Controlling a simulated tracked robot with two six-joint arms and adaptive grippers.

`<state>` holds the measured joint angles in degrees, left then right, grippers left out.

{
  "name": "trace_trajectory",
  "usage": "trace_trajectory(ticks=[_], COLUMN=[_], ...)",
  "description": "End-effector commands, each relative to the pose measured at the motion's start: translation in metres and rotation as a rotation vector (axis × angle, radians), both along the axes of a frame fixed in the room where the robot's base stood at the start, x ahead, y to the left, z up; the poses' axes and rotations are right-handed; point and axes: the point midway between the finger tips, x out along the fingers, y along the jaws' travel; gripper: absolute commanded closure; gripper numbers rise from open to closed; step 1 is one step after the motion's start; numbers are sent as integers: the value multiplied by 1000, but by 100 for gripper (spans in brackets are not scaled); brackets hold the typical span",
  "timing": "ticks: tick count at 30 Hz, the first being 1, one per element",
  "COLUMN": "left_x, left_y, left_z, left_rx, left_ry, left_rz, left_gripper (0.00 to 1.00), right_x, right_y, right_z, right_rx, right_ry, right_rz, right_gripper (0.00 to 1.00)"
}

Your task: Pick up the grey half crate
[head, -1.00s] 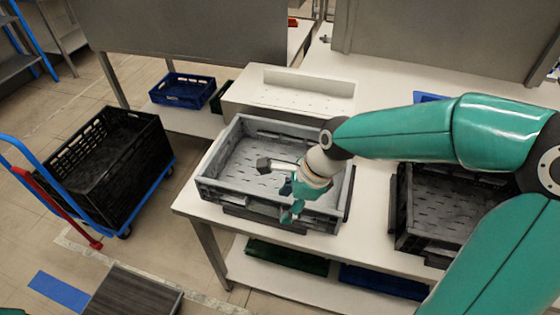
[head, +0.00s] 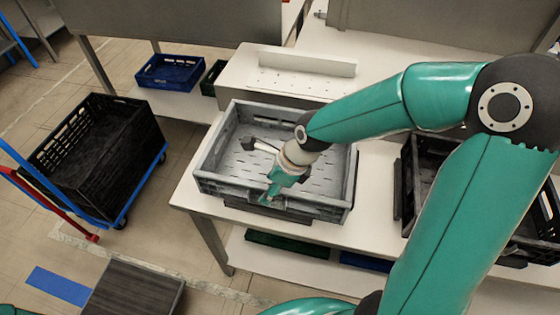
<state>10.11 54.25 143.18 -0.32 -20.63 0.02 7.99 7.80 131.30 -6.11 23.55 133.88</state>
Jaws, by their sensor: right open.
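The grey half crate (head: 212,160) stands upright on the white table, a little left of the middle of the head view, and its visible interior looks empty. My right gripper (head: 259,172) is open over the crate's near part. One finger with a dark tip shows over the inside, and the teal finger overlaps the near wall in the picture. I cannot tell whether either finger touches the crate. The gripper and forearm hide part of the crate's floor and right side. My left gripper is not in view.
A black crate (head: 410,180) stands on the table at right, partly behind my arm. A large black crate (head: 135,155) sits on a blue trolley at left. A blue crate (head: 175,73) is at the back. A white ledge (head: 290,75) stands close behind the grey crate.

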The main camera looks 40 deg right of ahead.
Motion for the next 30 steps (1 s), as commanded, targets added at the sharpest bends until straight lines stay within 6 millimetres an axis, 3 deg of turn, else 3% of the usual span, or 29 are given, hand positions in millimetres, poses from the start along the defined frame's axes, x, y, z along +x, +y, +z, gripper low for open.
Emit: trace_trajectory(ticks=[5, 13, 23, 30], left_x=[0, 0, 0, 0], left_y=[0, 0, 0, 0], left_z=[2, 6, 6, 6], left_rx=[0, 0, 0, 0], left_ry=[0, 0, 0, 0], left_rz=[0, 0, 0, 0], left_gripper=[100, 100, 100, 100], right_x=[2, 10, 13, 13], right_y=[2, 10, 12, 12], right_z=[-11, -45, -51, -51], right_rx=[0, 1, 1, 1], right_ry=[3, 3, -2, -2], right_rz=[1, 1, 1, 1], right_gripper=[41, 41, 41, 81])
